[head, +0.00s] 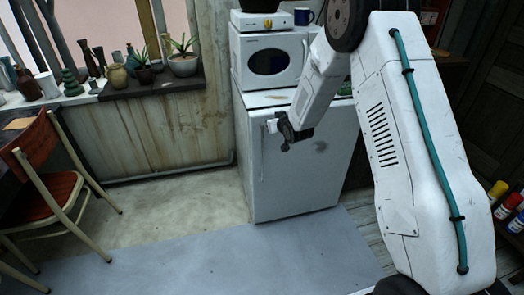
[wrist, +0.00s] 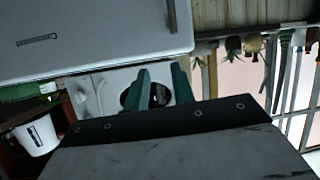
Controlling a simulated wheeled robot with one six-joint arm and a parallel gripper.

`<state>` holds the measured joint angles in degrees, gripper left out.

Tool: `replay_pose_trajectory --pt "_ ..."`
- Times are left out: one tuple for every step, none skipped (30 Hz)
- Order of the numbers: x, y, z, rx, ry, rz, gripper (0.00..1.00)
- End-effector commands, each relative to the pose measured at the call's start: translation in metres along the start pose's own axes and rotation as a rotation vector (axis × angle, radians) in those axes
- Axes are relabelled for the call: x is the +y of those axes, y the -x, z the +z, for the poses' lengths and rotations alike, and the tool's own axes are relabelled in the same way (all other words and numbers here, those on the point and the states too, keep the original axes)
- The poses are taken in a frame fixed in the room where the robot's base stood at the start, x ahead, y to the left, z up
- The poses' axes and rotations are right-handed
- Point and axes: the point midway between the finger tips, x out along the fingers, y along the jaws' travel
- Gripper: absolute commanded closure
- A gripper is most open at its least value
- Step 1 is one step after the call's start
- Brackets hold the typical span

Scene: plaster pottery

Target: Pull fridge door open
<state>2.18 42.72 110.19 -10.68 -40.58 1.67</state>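The white fridge (head: 300,185) stands against the wall in the head view, its door shut. A slim upright handle (head: 262,160) runs along the left side of the door. In the wrist view the fridge door (wrist: 90,25) fills the upper left, with the end of the grey handle (wrist: 172,17) at the top. My gripper (head: 287,138) is in front of the upper part of the door, close to the handle. In the wrist view its two green fingers (wrist: 160,72) are apart with nothing between them. The handle is outside the fingers.
A white microwave (head: 270,60) sits on the fridge, with a scale and a blue mug (head: 304,16) on top. A wooden chair (head: 50,180) stands at the left. Potted plants line the window sill (head: 150,88). The floor in front of the fridge is clear.

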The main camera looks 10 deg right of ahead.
Motion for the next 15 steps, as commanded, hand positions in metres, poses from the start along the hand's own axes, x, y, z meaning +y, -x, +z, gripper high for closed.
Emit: replay_pose_trajectory --pt "-0.003 -0.018 0.026 0.034 -0.002 -0.011 0.75" --pt "-0.004 -0.026 0.036 0.062 -0.003 -0.017 0.75" --pt "-0.007 -0.035 0.051 0.099 -0.006 -0.025 0.75" --pt "-0.009 -0.041 0.062 0.126 -0.007 -0.031 0.75" --pt "-0.010 -0.046 0.073 0.152 -0.009 -0.038 0.75" --pt "-0.013 -0.052 0.087 0.185 -0.012 -0.046 0.75" --pt "-0.015 -0.056 0.098 0.210 -0.014 -0.051 0.75" --pt "-0.017 -0.059 0.108 0.232 -0.017 -0.057 0.75" --pt "-0.019 -0.061 0.121 0.262 -0.021 -0.063 0.75" --pt "-0.021 -0.063 0.131 0.282 -0.024 -0.067 0.75" --pt "-0.022 -0.064 0.139 0.301 -0.027 -0.071 0.75" --pt "-0.024 -0.065 0.149 0.325 -0.030 -0.076 0.75" --pt "-0.025 -0.065 0.155 0.340 -0.032 -0.080 0.75" --pt "-0.026 -0.065 0.161 0.353 -0.034 -0.083 0.75" --pt "-0.027 -0.065 0.167 0.368 -0.036 -0.086 0.75"
